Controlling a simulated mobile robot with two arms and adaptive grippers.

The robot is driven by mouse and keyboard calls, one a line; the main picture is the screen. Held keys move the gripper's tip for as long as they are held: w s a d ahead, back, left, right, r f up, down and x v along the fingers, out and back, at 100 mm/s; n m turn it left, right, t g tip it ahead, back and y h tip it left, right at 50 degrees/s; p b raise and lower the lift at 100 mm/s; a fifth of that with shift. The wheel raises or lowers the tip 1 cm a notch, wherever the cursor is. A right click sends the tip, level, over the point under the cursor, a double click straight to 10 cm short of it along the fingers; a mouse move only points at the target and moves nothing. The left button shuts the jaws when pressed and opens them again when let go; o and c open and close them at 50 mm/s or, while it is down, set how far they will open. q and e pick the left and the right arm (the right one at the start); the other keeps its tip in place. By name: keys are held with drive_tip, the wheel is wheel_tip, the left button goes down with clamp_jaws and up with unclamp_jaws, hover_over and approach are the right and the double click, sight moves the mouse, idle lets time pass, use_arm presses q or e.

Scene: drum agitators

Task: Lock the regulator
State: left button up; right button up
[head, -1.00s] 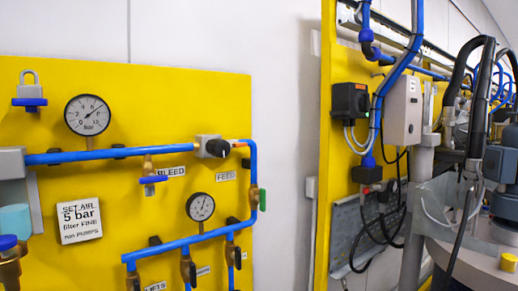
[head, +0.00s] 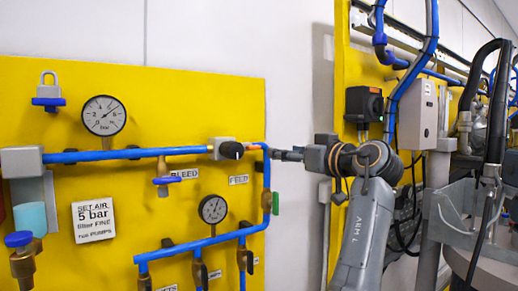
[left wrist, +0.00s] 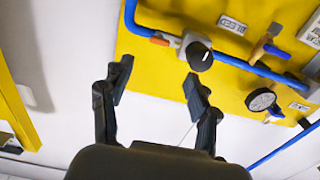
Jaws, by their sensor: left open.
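A grey block with a round black knob (head: 232,150), likely the regulator, sits on the blue pipe of the yellow panel. The black knob (left wrist: 199,57) also shows in the left wrist view, with a white mark on its face. My left gripper (head: 281,154) is just right of the knob in the head view, apart from it and partly hidden end-on. In the left wrist view my left gripper (left wrist: 157,82) is open and empty, with the knob above its right finger. A padlock-like piece (head: 48,88) with a blue part hangs at the panel's upper left. My right gripper is out of view.
A large gauge (head: 104,115) and a smaller gauge (head: 213,209) are on the panel. A blue-handled bleed valve (head: 163,181) hangs under the pipe. White wall (head: 300,90) lies between the two panels.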

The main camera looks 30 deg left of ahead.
sight(255, 148)
use_arm(q)
drive_tip(key=p+x, duration=0.4)
drive_tip(key=x, duration=0.7)
drive_tip(key=shift+w+a+r, duration=0.1)
drive_tip(key=shift+a+r, duration=0.05)
drive_tip(key=shift+w+a, duration=0.2)
drive_tip(key=shift+a, duration=0.3)
drive_tip(key=c, duration=1.2)
drive_tip(key=shift+o, duration=0.2)
